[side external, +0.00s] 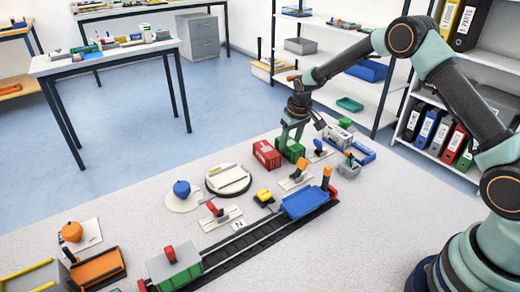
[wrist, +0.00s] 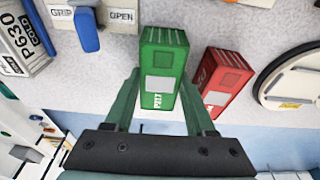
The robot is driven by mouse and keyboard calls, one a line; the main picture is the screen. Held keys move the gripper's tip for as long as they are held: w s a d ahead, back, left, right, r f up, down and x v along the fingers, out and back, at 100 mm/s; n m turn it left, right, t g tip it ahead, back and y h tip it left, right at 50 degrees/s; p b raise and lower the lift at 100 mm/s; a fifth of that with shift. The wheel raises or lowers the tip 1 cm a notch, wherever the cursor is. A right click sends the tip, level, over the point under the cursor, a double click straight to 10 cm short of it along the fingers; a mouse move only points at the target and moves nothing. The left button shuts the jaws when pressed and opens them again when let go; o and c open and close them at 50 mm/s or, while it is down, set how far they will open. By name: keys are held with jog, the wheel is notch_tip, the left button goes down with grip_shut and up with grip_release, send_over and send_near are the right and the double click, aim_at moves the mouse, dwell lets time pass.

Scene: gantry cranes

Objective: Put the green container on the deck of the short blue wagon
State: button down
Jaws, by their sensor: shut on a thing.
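The green container (side external: 291,151) is beside a red container (side external: 266,154) at the back of the table. My gripper (side external: 294,137) reaches down over it and is shut on it. In the wrist view the green container (wrist: 163,55) lies between my two fingers (wrist: 160,80), with the red container (wrist: 222,80) close on its right. I cannot tell whether the green container touches the table. The blue wagon (side external: 304,203) stands on the dark track nearer the front, with a flat, empty-looking deck and an orange post at its far end.
Levers on plates, including a blue one (wrist: 86,30) by the GRIP and OPEN labels, stand around the containers. A white container (side external: 337,136) is behind right. A round white turntable (side external: 228,180) lies left. A green and grey wagon (side external: 175,268) stands on the track.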

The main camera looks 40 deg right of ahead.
aim_at(290, 143)
jog(key=shift+c, duration=0.8)
grip_release()
jog(key=shift+f, duration=0.1)
jog(key=shift+r, duration=3.55)
